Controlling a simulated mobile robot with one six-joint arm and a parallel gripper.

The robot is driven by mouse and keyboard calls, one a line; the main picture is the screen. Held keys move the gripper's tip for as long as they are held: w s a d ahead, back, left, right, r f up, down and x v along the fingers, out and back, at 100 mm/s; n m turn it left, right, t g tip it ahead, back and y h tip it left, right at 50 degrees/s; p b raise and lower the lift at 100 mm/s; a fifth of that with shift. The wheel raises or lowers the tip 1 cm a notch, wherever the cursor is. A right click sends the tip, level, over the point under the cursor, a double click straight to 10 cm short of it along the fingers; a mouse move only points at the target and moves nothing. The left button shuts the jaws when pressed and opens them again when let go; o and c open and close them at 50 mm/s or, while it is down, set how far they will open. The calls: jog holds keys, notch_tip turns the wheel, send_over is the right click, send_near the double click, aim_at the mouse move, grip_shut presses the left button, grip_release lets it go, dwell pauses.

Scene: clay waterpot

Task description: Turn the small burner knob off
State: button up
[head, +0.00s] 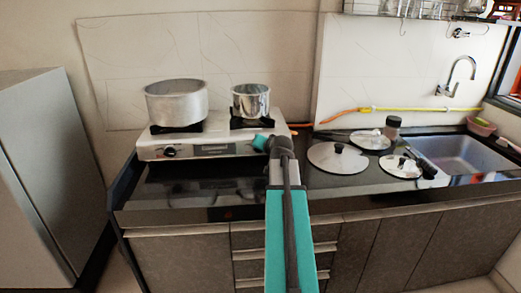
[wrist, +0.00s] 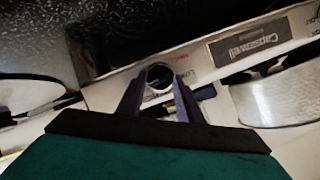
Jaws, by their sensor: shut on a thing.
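The stove (head: 240,150) is white, with a knob at each end of its front panel. The left knob (head: 171,152) is dark and free. My gripper (head: 266,143) is at the right end of the panel, in front of the smaller pot's burner, and hides the right knob in the head view. In the wrist view, the small burner knob (wrist: 158,76) is a dark disc with a pale rim between the fingertips of my gripper (wrist: 157,82). The fingers are shut on it. I cannot tell the knob's exact angle.
A large pot (head: 176,103) and a smaller pot (head: 250,101) stand on the burners. An orange hose (head: 335,117) runs behind.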

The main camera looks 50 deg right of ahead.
jog(key=shift+f+m, duration=0.1)
jog(key=shift+m, duration=0.3)
jog(key=o, duration=1.1)
jog(key=shift+w, duration=0.1)
jog(key=shift+c, duration=0.2)
jog(key=b+v, duration=0.4)
jog(key=v, duration=1)
jog(key=shift+d+f, duration=0.15)
jog(key=shift+f, duration=0.05)
jog(key=shift+r, duration=0.1)
